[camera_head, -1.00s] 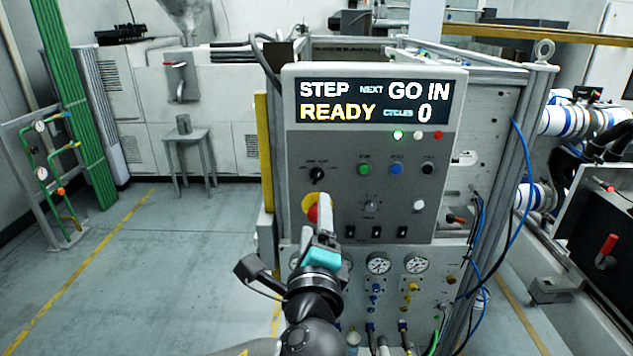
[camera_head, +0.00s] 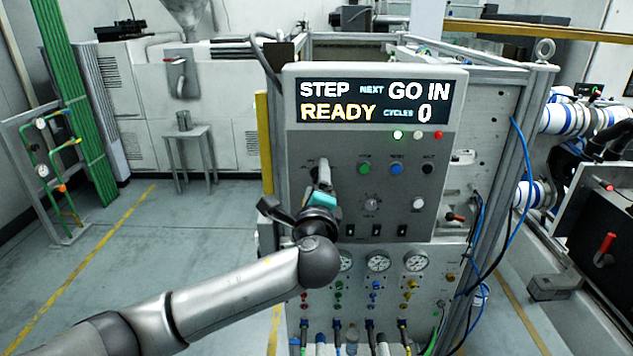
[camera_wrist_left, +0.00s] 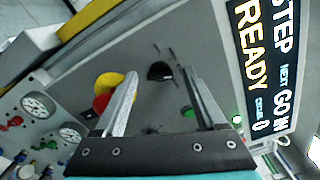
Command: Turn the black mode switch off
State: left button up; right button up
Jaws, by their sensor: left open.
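The black mode switch (camera_wrist_left: 160,71) is a dark round knob on the grey control panel (camera_head: 440,210). In the wrist view it shows between the two fingers of my left gripper (camera_wrist_left: 159,75), just past their tips. The fingers are apart and do not visibly touch it. In the head view my left gripper (camera_head: 323,165) is in front of the panel's upper left and mostly hides the switch. The switch's pointer direction cannot be read. My right gripper is in neither current view.
A red stop button on a yellow disc (camera_wrist_left: 106,88) sits beside the switch, close to one finger. Green (camera_head: 364,169) and blue (camera_head: 396,170) buttons are to the right. The display (camera_head: 374,102) reads READY. Gauges (camera_head: 378,263) and hoses are below.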

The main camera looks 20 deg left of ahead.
pick_arm(q)
jog(key=shift+c, duration=0.2)
grip_shut()
dwell(0.4)
